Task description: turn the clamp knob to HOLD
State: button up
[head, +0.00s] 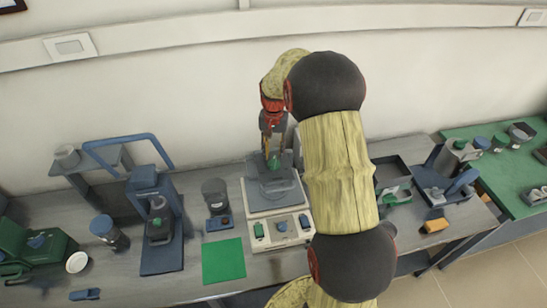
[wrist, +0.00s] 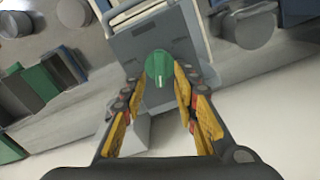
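The green knob (wrist: 158,66) with a pale pointer line sits on a grey plate of a bench device (head: 270,192). In the wrist view its pointer line points toward the bottom of the picture. No HOLD label can be read. My gripper (wrist: 156,84) is open, with its yellow-padded fingers on either side of the knob and gaps visible between. In the head view my gripper (head: 271,148) points down just above the green knob (head: 273,162), at the back of the device. My arm hides part of the device's right side.
The device's pale front panel (head: 270,243) carries green and blue controls. A dark cylinder on a stand (head: 214,192) and a blue press-like stand (head: 150,190) are to the left, with a green mat (head: 223,260) in front. A dark tray (head: 392,172) lies right. The wall is close behind.

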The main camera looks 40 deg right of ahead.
aim_at(274, 161)
notch_tip(274, 161, up, 8)
dwell(0.8)
